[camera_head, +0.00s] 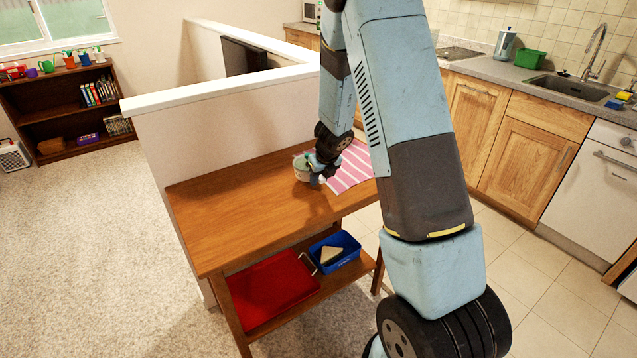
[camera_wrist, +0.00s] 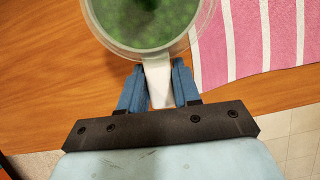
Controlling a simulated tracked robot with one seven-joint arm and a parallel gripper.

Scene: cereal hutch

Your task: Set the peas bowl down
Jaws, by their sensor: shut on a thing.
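The peas bowl (camera_wrist: 150,18) is a pale, see-through bowl with green peas inside, cut off by the top edge of the wrist view. My gripper (camera_wrist: 158,78) is shut on its white handle, one blue finger on each side. In the head view the bowl (camera_head: 302,169) is at the back of the wooden table (camera_head: 225,215), left of the pink and white striped cloth (camera_head: 352,168). My gripper (camera_head: 317,176) is beside it there, partly hidden by my arm. I cannot tell whether the bowl touches the table top.
The table's left and front parts are bare. A low white-topped wall (camera_head: 225,100) stands behind the table. A red tray (camera_head: 272,290) and a blue bin (camera_head: 340,262) sit on the lower shelf. The kitchen counter (camera_head: 480,68) is at the right.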

